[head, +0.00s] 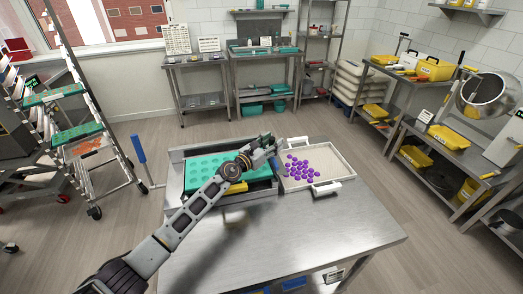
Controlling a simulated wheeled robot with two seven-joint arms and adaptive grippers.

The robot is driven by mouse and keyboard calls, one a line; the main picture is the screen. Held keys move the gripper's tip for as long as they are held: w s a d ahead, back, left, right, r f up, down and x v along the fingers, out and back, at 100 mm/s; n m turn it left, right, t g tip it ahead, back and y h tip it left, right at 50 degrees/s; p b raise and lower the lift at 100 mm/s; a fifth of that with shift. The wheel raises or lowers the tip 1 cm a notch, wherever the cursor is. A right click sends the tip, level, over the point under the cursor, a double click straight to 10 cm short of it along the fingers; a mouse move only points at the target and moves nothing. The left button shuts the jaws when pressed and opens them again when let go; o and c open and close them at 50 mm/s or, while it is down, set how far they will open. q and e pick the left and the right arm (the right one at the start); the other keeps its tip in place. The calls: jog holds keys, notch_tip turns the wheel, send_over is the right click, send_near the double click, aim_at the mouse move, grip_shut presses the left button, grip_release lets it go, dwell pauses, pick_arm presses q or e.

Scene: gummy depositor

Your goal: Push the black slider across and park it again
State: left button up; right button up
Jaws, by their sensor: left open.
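A metal machine frame (176,184) on the steel table holds a teal mould tray (203,173) with rows of round cavities. My left arm reaches across it from the lower left. My left gripper (268,147) is open near the frame's back right corner, beside the white tray. I cannot make out the black slider clearly; my gripper and forearm cover part of that area. I cannot tell whether the gripper touches anything. My right gripper is not in view.
A shallow white-rimmed tray (341,163) with several purple gummies (300,168) sits right of the machine. A white handle (326,188) is at its front edge. The front of the steel table (340,235) is clear. A rack with teal trays (76,133) stands at left.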

pick_arm(q)
jog(key=shift+v, duration=5.95)
